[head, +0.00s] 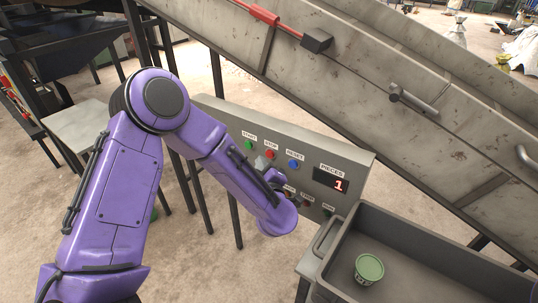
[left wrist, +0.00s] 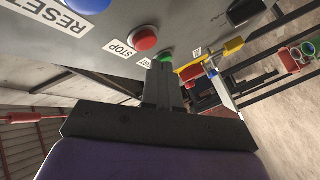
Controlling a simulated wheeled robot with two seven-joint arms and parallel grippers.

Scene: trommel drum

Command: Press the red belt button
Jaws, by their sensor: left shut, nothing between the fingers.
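The sloping control panel (head: 225,112) carries a top row of a green START button (head: 248,145), a red STOP button (head: 271,154) and a blue RESET button (head: 293,163). No readable label says "belt". A lower row is partly hidden behind my left arm, its labels too small to read surely. My left gripper (head: 262,162) is shut and empty, close to the panel below START and STOP. In the left wrist view its fingers (left wrist: 163,85) end near the green button (left wrist: 167,55), beside the red STOP button (left wrist: 144,37). I cannot tell whether they touch the panel.
The PIECES display (head: 331,181) shows 1. A grey tray (head: 420,245) with a green round container (head: 369,268) stands right of the panel. The sloping metal trough (head: 380,75) runs above and behind the panel. Dark frame posts stand at the left.

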